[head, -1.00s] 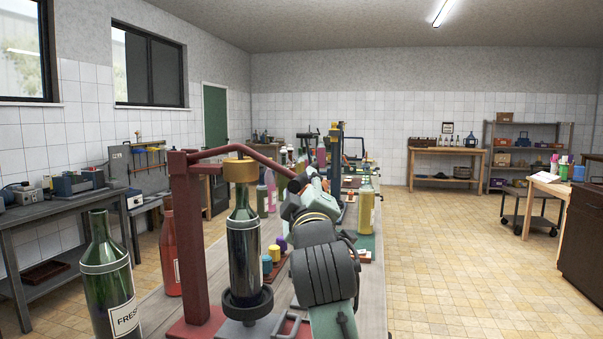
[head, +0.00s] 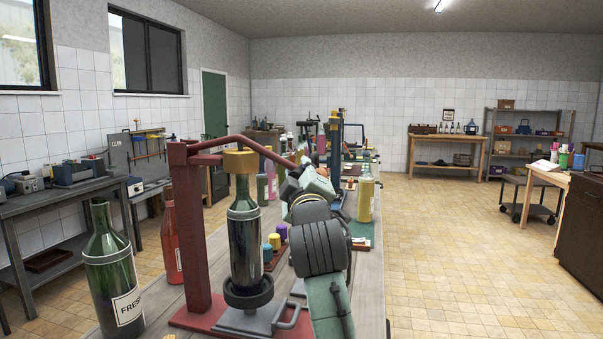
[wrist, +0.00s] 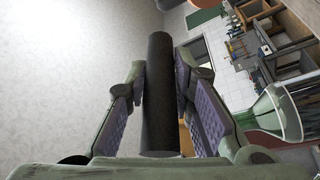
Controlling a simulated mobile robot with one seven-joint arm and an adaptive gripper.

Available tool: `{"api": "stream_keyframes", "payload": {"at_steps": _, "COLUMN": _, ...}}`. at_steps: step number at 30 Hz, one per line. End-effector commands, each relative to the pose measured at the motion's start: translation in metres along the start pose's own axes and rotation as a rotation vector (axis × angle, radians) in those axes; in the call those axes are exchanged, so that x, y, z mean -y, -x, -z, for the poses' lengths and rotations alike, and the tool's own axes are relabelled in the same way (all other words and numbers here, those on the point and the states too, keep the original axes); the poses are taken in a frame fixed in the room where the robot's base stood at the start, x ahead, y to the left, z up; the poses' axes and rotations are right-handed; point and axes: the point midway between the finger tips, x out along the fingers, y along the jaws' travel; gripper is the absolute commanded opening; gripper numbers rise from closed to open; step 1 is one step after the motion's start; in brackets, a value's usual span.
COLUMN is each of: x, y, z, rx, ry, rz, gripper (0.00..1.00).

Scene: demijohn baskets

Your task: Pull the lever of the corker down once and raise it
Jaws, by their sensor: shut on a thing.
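The corker has a red post (head: 195,235) on a red base, with a red lever (head: 265,151) hinged at the post's top. The lever rises to a bend, then slopes down to the right. A brass-coloured head (head: 240,161) sits over the neck of a dark green bottle (head: 244,240), which stands upright on a round black support (head: 248,294). My gripper (head: 293,181) is at the lever's right end. In the wrist view my gripper (wrist: 162,68) is shut on the dark cylindrical handle (wrist: 159,110) between its two padded fingers. The lever's end is partly hidden in the head view.
A green bottle (head: 111,272) and a red bottle (head: 171,235) stand left of the post. A yellow bottle (head: 365,197) stands right of my arm. Small coloured pots (head: 274,242) sit behind the corker. The floor (head: 450,255) to the right is open.

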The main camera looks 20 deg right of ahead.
Motion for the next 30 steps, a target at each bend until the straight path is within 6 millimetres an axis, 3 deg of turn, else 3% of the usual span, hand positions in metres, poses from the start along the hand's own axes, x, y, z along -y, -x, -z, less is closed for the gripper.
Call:
{"api": "stream_keyframes", "payload": {"at_steps": 7, "x": 0.0, "y": 0.0, "z": 0.0, "rx": 0.0, "ry": 0.0, "rz": 0.0, "gripper": 0.0}}
{"api": "stream_keyframes", "payload": {"at_steps": 23, "x": -0.001, "y": 0.0, "z": 0.0, "rx": 0.0, "ry": 0.002, "rz": 0.001, "gripper": 0.0}}
{"api": "stream_keyframes", "payload": {"at_steps": 30, "x": -0.02, "y": -0.006, "z": -0.003, "rx": 0.002, "ry": 0.049, "rz": 0.017, "gripper": 0.0}}
